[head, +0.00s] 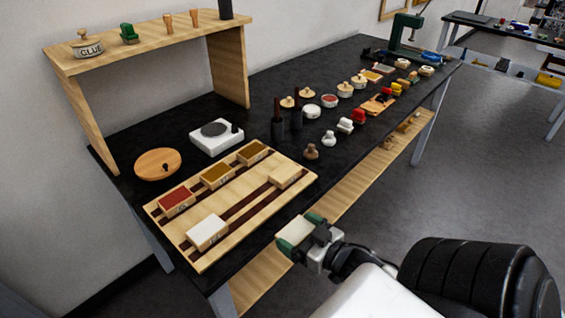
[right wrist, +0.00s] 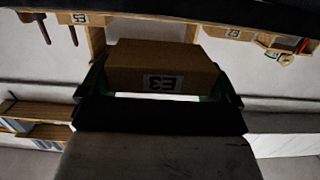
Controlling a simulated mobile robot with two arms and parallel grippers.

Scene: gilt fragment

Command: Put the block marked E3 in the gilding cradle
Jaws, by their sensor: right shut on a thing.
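My right gripper (head: 308,238) is shut on a pale wooden block (head: 294,232), held in the air in front of the bench's near edge. In the right wrist view the block (right wrist: 150,56) sits between the fingers of the gripper (right wrist: 160,98), and its label reads E3, upside down. A wooden board with dark slots (head: 225,197), which looks like the gilding cradle, lies on the bench left of the gripper. It bears a red-topped block (head: 175,202), two ochre-topped blocks, a white-topped block (head: 207,231) and a plain block (head: 286,177). My left gripper is out of view.
A round wooden piece (head: 158,163) and a white device with a grey disc (head: 216,135) stand behind the board. Dark bottles (head: 277,122), jars and several small items fill the bench to the right. A raised shelf (head: 150,38) stands at the back left.

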